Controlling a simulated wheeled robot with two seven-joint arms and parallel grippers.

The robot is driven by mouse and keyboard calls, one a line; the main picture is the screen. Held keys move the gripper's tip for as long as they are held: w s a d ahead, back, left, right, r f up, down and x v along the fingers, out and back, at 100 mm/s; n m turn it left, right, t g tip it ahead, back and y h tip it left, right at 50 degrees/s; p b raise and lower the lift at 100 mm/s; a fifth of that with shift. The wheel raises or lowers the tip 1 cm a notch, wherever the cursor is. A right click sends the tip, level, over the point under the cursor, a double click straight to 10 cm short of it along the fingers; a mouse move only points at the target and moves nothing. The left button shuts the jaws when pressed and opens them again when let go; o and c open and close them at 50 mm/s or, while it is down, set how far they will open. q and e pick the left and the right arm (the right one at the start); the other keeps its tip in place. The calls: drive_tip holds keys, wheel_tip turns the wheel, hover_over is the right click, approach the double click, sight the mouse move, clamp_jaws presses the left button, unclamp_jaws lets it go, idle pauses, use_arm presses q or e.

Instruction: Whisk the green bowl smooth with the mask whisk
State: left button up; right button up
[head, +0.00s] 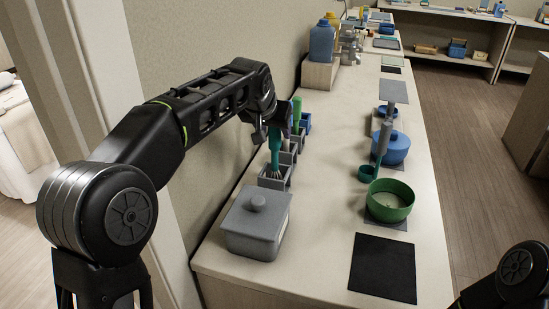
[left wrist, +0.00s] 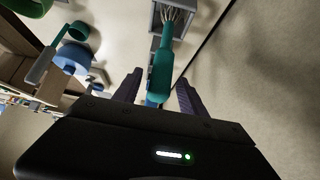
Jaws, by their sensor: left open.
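The mask whisk (head: 274,147) has a teal handle and wire loops; it stands in a grey holder (head: 275,184) by the wall. My left gripper (head: 279,123) is at the top of its handle. In the left wrist view the handle of the whisk (left wrist: 161,72) lies between the two open fingers of the left gripper (left wrist: 157,88), with gaps showing at the sides. The green bowl (head: 390,201) sits on a grey mat at the right of the counter, with something pale inside; part of it shows at the top left of the left wrist view. My right gripper is not in view.
A grey lidded box (head: 256,224) stands in front of the holder. A black mat (head: 383,267) lies near the front. A blue lidded pot (head: 391,148) and a small teal cup (head: 367,173) stand behind the bowl. The middle of the counter is clear.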

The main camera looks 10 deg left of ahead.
use_arm(q)
drive_tip(key=shift+c, duration=0.4)
idle(0.4)
clamp_jaws()
idle(0.6)
